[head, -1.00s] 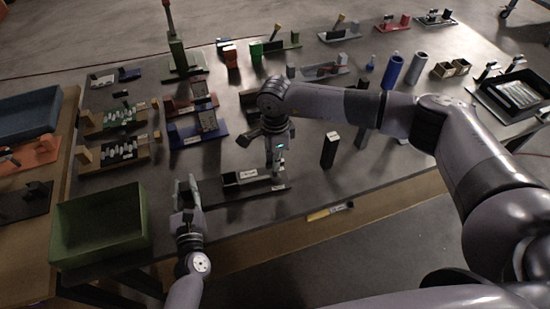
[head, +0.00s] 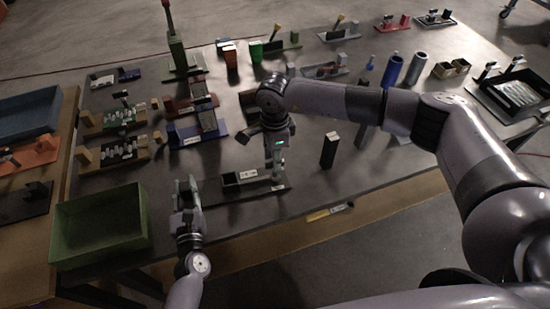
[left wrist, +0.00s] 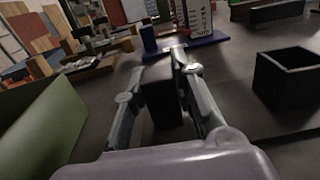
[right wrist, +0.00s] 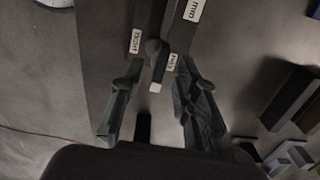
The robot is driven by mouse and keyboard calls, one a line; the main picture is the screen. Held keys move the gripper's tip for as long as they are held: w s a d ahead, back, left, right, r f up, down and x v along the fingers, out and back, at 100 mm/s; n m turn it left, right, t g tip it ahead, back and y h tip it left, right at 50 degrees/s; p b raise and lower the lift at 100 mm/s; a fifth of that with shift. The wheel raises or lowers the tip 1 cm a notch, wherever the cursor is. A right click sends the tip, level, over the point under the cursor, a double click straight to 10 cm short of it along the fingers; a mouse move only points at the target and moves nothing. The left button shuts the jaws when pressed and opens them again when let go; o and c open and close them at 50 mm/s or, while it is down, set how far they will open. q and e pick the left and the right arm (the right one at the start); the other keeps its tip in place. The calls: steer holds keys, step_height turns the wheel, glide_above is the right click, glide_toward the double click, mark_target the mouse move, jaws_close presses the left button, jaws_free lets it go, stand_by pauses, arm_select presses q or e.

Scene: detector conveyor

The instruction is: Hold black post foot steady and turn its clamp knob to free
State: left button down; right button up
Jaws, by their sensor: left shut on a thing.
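The black post foot (left wrist: 162,98) is a dark upright block between the fingers of my left gripper (left wrist: 160,84) in the left wrist view. My left gripper (head: 188,188) is shut on it at the left end of a long dark base (head: 225,196). My right gripper (head: 275,172) points down over the right end of that base. In the right wrist view, my right gripper (right wrist: 157,86) is open. The clamp knob (right wrist: 153,48), round and dark with a white-tipped pointer, lies just ahead, between the fingertip lines. Small white labels sit on either side of the knob.
A small open black box (left wrist: 285,76) stands on the dark base. A green tray (head: 98,220) is left of my left gripper. A black upright block (head: 329,151) stands to the right. Blue and red fixtures stand behind. The table's front edge is close.

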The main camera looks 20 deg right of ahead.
step_height(320, 180, up, 11)
stand_by(0.3)
arm_select(q)
steer(key=c, duration=1.3)
jaws_free()
arm_select(e)
steer(key=shift+f, duration=0.1)
